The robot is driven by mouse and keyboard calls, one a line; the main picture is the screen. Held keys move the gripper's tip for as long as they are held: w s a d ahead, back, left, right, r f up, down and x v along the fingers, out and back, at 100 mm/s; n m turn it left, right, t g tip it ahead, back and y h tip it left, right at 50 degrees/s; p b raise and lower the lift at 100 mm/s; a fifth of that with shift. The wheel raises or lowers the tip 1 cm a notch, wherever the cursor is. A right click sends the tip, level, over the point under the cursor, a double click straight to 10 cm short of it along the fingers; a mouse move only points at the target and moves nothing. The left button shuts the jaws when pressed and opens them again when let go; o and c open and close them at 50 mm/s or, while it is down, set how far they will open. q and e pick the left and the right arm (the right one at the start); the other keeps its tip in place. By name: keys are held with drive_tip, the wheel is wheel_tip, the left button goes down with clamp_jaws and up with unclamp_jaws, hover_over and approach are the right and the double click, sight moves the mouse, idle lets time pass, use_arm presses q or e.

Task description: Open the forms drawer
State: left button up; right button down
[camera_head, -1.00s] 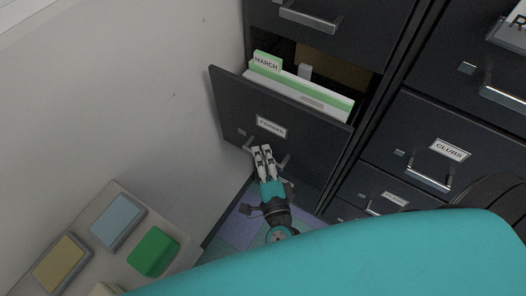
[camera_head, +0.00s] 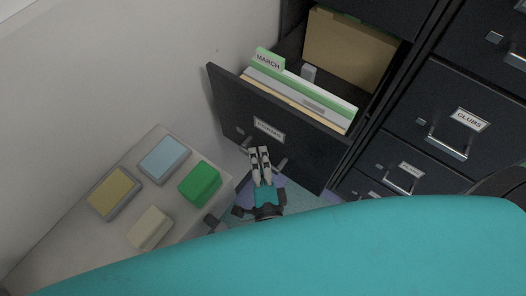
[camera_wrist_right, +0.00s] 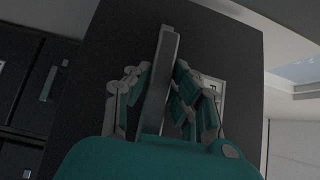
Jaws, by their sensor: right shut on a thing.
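The forms drawer (camera_head: 225,92) stands pulled out of the dark cabinet in the head view, its label (camera_head: 268,129) on the front. Inside are a green folder tabbed MARCH (camera_head: 268,60), pale folders and, further back, a tan divider (camera_head: 345,48). My right gripper (camera_head: 260,152) is at the drawer front, shut on the drawer handle (camera_wrist_right: 160,80), which runs between its fingers in the right wrist view. The handle is mostly hidden by the fingers in the head view. My left gripper is not in view.
A pale table (camera_head: 75,228) at the left holds several coloured blocks, including a green one (camera_head: 200,184) close to my right gripper. The CLUBS drawer (camera_head: 460,115) to the right is shut. A pale wall stands left of the drawer.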

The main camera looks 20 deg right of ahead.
drive_tip(key=shift+s+a+f, duration=0.25)
drive_tip(key=shift+s+a, duration=0.1)
drive_tip(key=c, duration=1.4)
unclamp_jaws()
drive_tip(key=shift+c, duration=0.2)
drive_tip(key=shift+o, duration=1.4)
drive_tip(key=shift+r, duration=0.15)
drive_tip(key=s, duration=0.7)
drive_tip(key=shift+s+a, duration=0.4)
